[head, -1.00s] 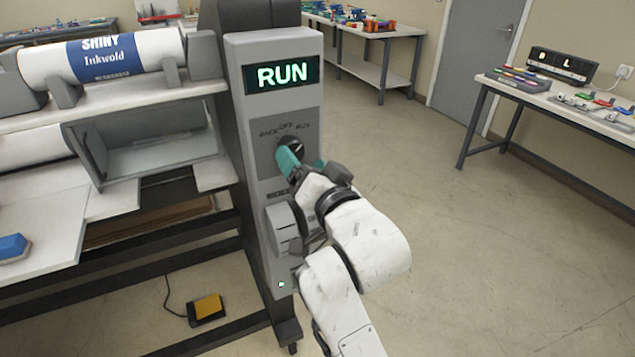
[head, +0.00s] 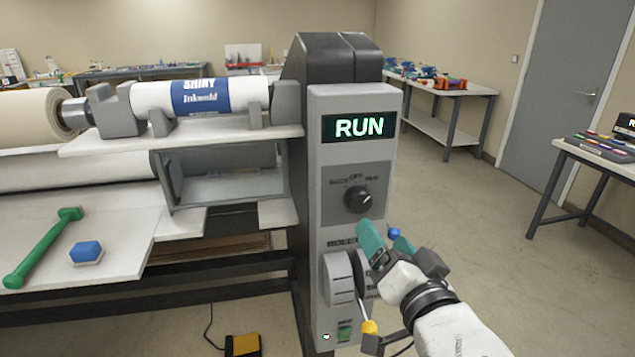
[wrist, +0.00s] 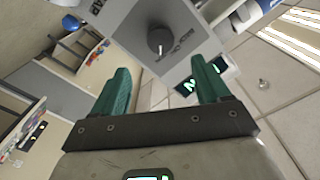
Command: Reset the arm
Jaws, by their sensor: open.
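My gripper (head: 388,240) has teal fingers and stands in front of the laminator's control column, below and to the right of the dark rotary knob (head: 357,199). The fingers are apart with nothing between them. In the wrist view my gripper (wrist: 163,88) is open, and the knob (wrist: 160,42) shows beyond the fingertips, clear of them. The display (head: 359,127) above the knob reads RUN in green. My white forearm comes in from the lower right in the head view.
Below the knob are a grey roller control (head: 338,278), a lever with a yellow knob (head: 369,327) and a blue ball (head: 394,232). Open floor lies to the right.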

